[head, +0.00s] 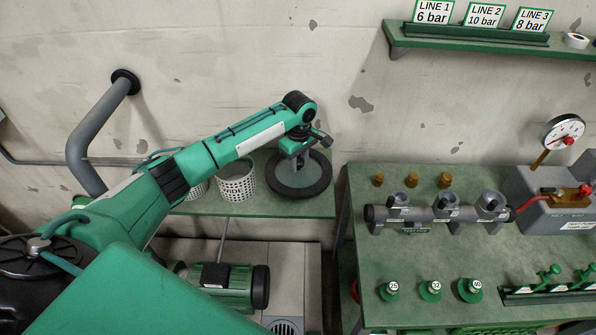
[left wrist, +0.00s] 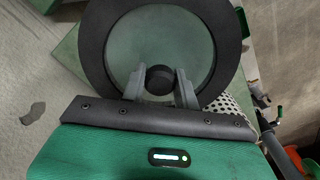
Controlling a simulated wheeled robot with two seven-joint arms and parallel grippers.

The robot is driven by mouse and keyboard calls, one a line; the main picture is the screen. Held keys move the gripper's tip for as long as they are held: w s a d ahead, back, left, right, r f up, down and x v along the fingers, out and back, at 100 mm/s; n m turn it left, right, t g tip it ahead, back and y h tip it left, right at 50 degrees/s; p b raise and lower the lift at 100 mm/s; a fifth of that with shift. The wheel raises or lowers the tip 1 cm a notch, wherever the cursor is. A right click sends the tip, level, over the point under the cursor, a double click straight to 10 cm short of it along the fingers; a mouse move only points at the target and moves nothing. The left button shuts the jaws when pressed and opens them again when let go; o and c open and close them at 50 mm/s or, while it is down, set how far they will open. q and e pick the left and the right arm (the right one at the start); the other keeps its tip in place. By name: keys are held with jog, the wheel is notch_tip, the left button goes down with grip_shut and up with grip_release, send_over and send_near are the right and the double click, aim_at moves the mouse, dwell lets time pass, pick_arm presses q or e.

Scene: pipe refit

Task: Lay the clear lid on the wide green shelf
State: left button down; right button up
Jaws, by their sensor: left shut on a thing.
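The clear lid (head: 298,187) is a round see-through disc with a wide dark rim and a black knob. My left gripper (head: 302,155) is above it, fingers pointing down. In the left wrist view the lid (left wrist: 206,45) fills the top, and the two grey fingers of my left gripper (left wrist: 160,82) are shut on its knob. The lid is at the right part of the wide green shelf (head: 240,207); whether it touches the shelf or hangs just above it I cannot tell. My right gripper is not in view.
White perforated baskets (head: 238,182) stand on the shelf left of the lid, one partly behind my arm. A green workbench (head: 400,270) with a pipe manifold (head: 438,212) is to the right. A green motor (head: 228,285) is below the shelf.

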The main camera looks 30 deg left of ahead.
aim_at(299, 170)
pick_arm(q)
jog(key=shift+f, duration=0.65)
notch_tip(299, 170, down, 4)
jog(key=shift+r, duration=0.1)
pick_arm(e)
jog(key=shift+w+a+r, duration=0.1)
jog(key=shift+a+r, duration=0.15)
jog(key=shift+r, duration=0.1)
pick_arm(q)
jog(key=shift+p, duration=0.3)
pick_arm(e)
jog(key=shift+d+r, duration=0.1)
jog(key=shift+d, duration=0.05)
pick_arm(q)
jog(key=c, duration=1.1)
grip_release()
jog(key=shift+f, duration=0.2)
jog(key=shift+o, duration=0.2)
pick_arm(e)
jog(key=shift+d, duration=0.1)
pick_arm(q)
notch_tip(299, 170, up, 12)
jog(key=shift+r+b, duration=0.15)
jog(key=shift+b, duration=0.95)
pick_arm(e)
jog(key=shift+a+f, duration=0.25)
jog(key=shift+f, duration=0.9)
